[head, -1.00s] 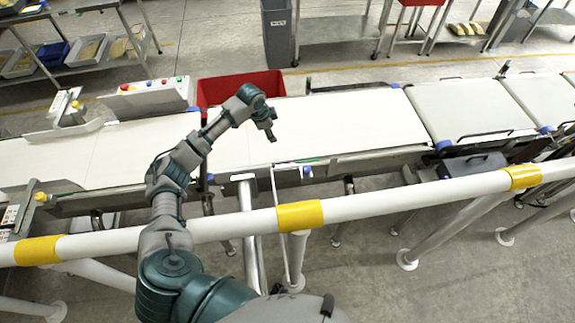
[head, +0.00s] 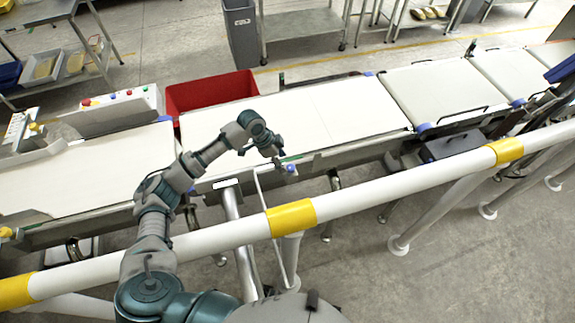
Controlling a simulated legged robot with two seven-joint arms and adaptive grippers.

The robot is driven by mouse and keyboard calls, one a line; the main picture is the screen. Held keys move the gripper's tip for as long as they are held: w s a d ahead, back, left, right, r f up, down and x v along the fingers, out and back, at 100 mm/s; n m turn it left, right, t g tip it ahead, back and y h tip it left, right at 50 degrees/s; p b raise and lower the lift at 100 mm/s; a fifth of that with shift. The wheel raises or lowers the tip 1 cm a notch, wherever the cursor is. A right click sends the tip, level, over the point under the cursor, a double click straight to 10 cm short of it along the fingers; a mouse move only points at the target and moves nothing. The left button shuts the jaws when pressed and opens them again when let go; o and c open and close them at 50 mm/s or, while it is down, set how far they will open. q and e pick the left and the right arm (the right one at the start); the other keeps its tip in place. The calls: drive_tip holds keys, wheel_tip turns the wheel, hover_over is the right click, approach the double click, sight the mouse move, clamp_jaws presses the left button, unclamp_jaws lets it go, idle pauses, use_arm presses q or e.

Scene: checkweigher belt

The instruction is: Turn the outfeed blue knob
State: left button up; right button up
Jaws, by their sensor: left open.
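A small blue knob (head: 291,169) sits on the front side of the middle belt section, just under the edge of the white belt (head: 335,105). My left arm reaches over the white and yellow rail from the lower left. My left gripper (head: 280,161) is open and points down at the belt's front edge, right beside the knob. I cannot tell whether a finger touches the knob. The gripper partly covers the area left of the knob. My right gripper is not in view.
The white rail with yellow bands (head: 370,195) runs across the front. A red bin (head: 212,92) stands behind the belt. A control box with coloured buttons (head: 112,108) is at the left. More belt sections (head: 435,90) continue to the right.

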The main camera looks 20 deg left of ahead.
sight(289, 167)
use_arm(q)
drive_tip(key=x, duration=0.3)
drive_tip(key=shift+f, duration=0.15)
drive_tip(key=d, duration=0.3)
drive_tip(key=shift+d, duration=0.15)
drive_tip(key=c, duration=0.4)
drive_tip(key=shift+a+f, duration=0.1)
drive_tip(key=shift+a, duration=0.9)
clamp_jaws()
drive_tip(key=shift+a, duration=0.4)
drive_tip(key=shift+d, duration=0.2)
drive_tip(key=shift+s+d+r+n+p, duration=0.1)
drive_tip(key=shift+d+r+n+p, duration=0.25)
drive_tip(key=shift+p, duration=0.5)
drive_tip(key=n+p, duration=0.1)
drive_tip(key=p, duration=0.2)
drive_tip(key=shift+n+t, duration=0.35)
drive_tip(key=shift+t, duration=0.05)
drive_tip(key=shift+a+f+y+p, duration=0.1)
drive_tip(key=shift+a+y+p, duration=0.05)
drive_tip(key=shift+y+p, duration=0.2)
drive_tip(key=shift+f, duration=0.15)
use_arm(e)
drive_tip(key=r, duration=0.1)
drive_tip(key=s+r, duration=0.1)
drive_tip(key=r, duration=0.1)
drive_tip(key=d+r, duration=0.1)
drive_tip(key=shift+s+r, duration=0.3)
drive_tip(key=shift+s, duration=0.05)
